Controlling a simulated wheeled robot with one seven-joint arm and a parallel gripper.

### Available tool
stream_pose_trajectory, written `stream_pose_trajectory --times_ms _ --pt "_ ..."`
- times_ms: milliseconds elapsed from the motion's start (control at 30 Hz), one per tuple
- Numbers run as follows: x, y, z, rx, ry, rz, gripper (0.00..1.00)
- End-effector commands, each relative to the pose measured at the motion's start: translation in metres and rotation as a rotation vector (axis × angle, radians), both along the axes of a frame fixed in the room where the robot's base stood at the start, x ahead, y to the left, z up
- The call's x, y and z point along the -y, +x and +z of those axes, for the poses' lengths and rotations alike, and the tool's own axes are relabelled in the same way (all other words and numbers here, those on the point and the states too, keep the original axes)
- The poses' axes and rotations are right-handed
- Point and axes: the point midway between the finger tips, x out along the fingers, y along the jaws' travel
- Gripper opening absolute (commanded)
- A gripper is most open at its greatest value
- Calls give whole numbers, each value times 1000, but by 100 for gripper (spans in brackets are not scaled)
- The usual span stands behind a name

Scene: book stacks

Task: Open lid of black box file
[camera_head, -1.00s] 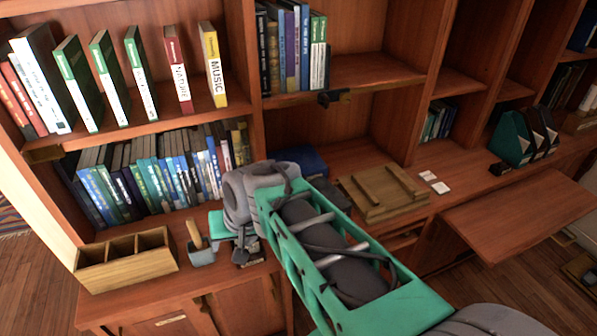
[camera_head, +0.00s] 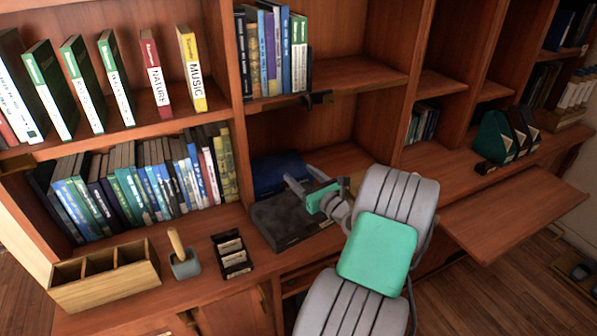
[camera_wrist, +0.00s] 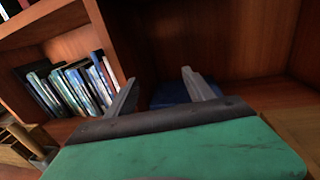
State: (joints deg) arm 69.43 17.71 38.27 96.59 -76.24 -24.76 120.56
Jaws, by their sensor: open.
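The black box file (camera_head: 282,224) lies flat on the counter in the lower middle bay in the head view, and its lid looks shut. Its right end is partly hidden by my arm. My gripper (camera_head: 300,177) is open and empty above the back right part of the box file. In the wrist view, its two fingers (camera_wrist: 160,92) are spread apart and point at the bay. I cannot make out the black box file there; the green gripper body covers the lower part.
A blue box (camera_head: 277,171) lies right behind the black one, also visible between the fingers in the wrist view (camera_wrist: 170,93). A black card holder (camera_head: 231,256), grey pot (camera_head: 185,265) and wooden organizer (camera_head: 104,277) stand left. Books fill the left shelves.

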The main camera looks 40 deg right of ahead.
Motion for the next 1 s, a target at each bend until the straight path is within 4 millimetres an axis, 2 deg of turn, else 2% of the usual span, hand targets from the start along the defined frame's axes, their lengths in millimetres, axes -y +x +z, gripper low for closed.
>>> stream_pose_trajectory --times_ms 133,400,1000 --pt "1 16 0 -1 0 2 62" --pt "2 18 0 -1 -1 0 61" --pt "2 18 0 -1 -2 1 12"
